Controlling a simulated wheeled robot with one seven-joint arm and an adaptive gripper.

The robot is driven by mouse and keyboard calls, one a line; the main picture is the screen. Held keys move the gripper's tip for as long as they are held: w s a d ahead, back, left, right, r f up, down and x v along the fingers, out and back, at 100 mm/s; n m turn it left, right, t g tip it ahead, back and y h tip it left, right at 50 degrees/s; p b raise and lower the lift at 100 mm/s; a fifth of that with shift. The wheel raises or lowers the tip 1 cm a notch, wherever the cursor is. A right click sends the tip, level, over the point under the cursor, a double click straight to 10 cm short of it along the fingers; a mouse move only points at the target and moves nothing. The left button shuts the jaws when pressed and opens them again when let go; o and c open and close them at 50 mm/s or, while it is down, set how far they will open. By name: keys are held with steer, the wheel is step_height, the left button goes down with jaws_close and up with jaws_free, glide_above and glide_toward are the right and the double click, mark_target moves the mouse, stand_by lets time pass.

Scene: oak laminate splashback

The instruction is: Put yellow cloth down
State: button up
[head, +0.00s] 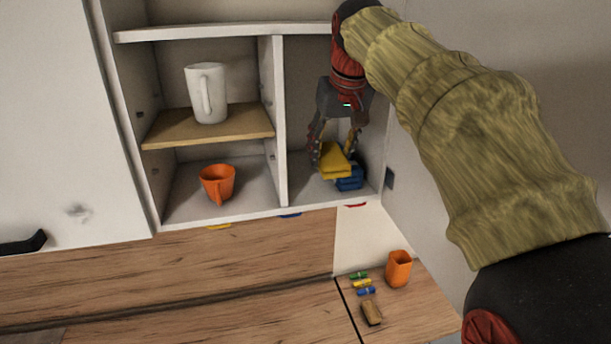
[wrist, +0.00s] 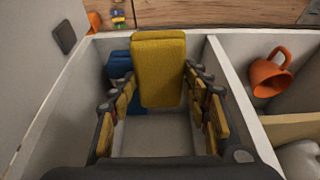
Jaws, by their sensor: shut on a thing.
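The yellow cloth (head: 334,161) is a folded block in the lower right compartment of the open cabinet. My gripper (head: 335,150) reaches down into that compartment and is shut on the cloth. In the wrist view the yellow cloth (wrist: 158,70) sits between the two fingers (wrist: 160,100). A blue folded cloth (head: 349,179) lies on the compartment floor, beneath and beside the yellow one; its edge shows in the wrist view (wrist: 120,65). I cannot tell whether the yellow cloth touches it.
A divider (head: 273,120) separates the left side, where a white mug (head: 207,93) stands on a wooden shelf (head: 205,127) above an orange mug (head: 217,183). An orange cup (head: 398,269), small coloured clips (head: 362,283) and a brown block (head: 371,312) are on the counter below.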

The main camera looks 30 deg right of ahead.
steer(key=w, duration=0.1)
steer(key=w+f, duration=0.1)
steer(key=w+a+p, duration=0.1)
steer(key=w, duration=0.1)
steer(key=shift+w+f, duration=0.1)
steer(key=shift+f, duration=0.3)
glide_toward(304, 186)
steer(key=shift+w+d+f+p, duration=0.35)
steer(key=shift+w+f, duration=0.2)
steer(key=shift+w, duration=0.15)
steer(key=shift+w+a+f, duration=0.1)
steer(key=shift+w+f, duration=0.2)
steer(key=shift+f, duration=0.2)
steer(key=x, duration=0.1)
steer(key=p+x, duration=0.1)
steer(key=shift+s+a+f, duration=0.1)
steer(key=shift+a+f, duration=0.05)
steer(key=shift+f, duration=0.25)
steer(key=shift+c, duration=0.6)
steer(key=shift+s+f, duration=0.1)
steer(key=shift+f, duration=0.3)
steer(key=o, duration=1.6)
steer(key=shift+r, duration=0.1)
steer(key=shift+c, duration=0.2)
steer(key=shift+r, duration=0.1)
